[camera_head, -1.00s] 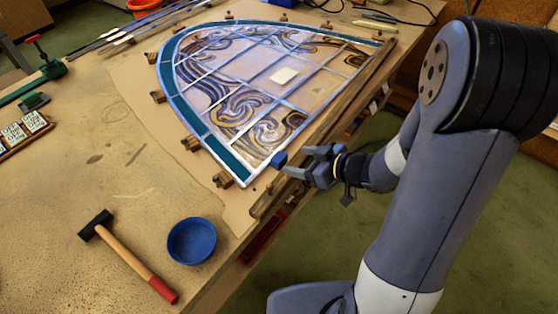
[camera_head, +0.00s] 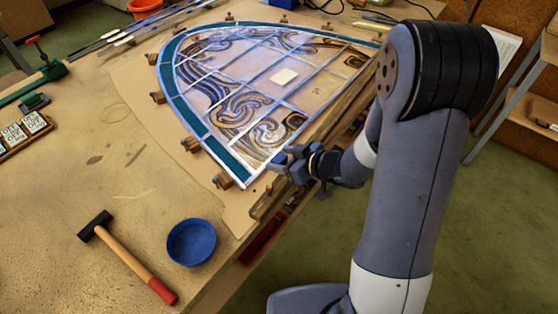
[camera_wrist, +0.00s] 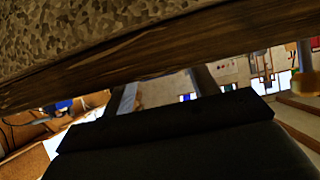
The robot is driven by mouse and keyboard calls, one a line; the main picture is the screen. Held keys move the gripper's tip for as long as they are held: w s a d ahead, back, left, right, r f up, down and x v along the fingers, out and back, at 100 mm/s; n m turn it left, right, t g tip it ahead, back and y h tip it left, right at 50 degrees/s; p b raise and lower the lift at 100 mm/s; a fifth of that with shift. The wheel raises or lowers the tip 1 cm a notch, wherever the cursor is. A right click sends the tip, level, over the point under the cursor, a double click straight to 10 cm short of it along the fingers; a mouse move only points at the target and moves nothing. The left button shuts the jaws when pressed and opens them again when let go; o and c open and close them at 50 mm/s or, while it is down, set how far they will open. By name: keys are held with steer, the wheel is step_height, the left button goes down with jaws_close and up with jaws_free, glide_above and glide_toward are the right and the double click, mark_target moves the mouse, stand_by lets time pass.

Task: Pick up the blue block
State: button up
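The blue block (camera_head: 279,158) is at the near corner of the leaded panel (camera_head: 233,168), by the table's right edge in the head view. It is small there and mostly covered by my gripper (camera_head: 283,163), whose fingertips are right at it. I cannot tell whether they touch it. In the wrist view my gripper (camera_wrist: 165,88) shows two grey fingers spread apart, their tips hidden behind a dark wooden edge (camera_wrist: 150,50). I cannot make out the block in that view.
A blue bowl (camera_head: 191,242) and a hammer (camera_head: 128,259) lie on the near table. Wooden blocks, such as one at the panel's near corner (camera_head: 223,181), line the panel. A wooden strip (camera_head: 330,125) runs along its right side.

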steer(key=c, duration=0.8)
